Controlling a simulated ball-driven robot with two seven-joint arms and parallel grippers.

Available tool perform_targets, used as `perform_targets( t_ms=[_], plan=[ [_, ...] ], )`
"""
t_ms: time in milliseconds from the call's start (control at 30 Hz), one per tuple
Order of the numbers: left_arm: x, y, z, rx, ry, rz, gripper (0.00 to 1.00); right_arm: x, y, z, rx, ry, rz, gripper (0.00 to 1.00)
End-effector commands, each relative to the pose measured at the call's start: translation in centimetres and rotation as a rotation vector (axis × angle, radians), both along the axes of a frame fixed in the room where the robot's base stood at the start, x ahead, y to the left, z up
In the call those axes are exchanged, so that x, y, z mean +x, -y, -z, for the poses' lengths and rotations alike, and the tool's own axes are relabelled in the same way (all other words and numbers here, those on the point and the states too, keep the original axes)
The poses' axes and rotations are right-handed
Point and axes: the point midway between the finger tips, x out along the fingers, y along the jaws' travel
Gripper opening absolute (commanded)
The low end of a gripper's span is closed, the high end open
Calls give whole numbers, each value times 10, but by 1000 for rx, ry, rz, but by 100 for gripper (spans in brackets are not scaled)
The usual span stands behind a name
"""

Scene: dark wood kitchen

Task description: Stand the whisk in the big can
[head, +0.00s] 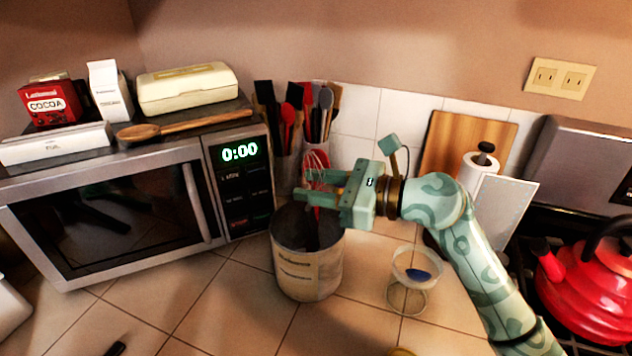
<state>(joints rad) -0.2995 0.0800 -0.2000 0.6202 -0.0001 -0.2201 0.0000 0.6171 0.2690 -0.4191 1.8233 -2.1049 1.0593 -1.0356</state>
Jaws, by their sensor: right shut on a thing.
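The big can (308,278) stands open on the tiled counter, right of the microwave, with a pale label on its side. My right gripper (303,185) is over the can's opening, shut on the whisk (315,160). The whisk's wire loops point up above the fingers. Its red lower part shows under the fingers near the can's rim. How far the handle reaches into the can is hard to tell in the dark interior. My left gripper is not in view.
A microwave (120,215) stands left of the can, with boxes and a wooden spoon (185,124) on top. Utensil holders with several tools stand behind the can. A clear cup (415,268) stands to its right, and a red kettle (590,285) at far right.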

Motion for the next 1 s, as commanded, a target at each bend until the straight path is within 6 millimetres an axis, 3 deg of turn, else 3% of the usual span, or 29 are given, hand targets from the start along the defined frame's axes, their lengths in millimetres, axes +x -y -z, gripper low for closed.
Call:
perform_targets(
  t_ms=[100, 133, 200, 233, 733, 867, 1000],
  plan=[
    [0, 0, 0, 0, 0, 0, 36, 0, 0, -1, 1, 1, 0, 11],
    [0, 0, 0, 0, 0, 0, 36, 0, 0, -1, 0, 1, 0, 37],
    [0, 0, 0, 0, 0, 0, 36, 0, 0, -1, 1, 1, 0, 57],
    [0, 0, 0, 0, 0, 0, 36, 0, 0, -1, 0, 1, 0, 60],
    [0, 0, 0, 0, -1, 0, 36, -2, 7, -1, -1, 0, 1, 60],
    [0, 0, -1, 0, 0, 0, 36, -11, 27, -3, -4, 0, 1, 60],
    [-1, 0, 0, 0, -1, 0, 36, -25, 62, -5, -6, -1, 4, 60]
  ],
)
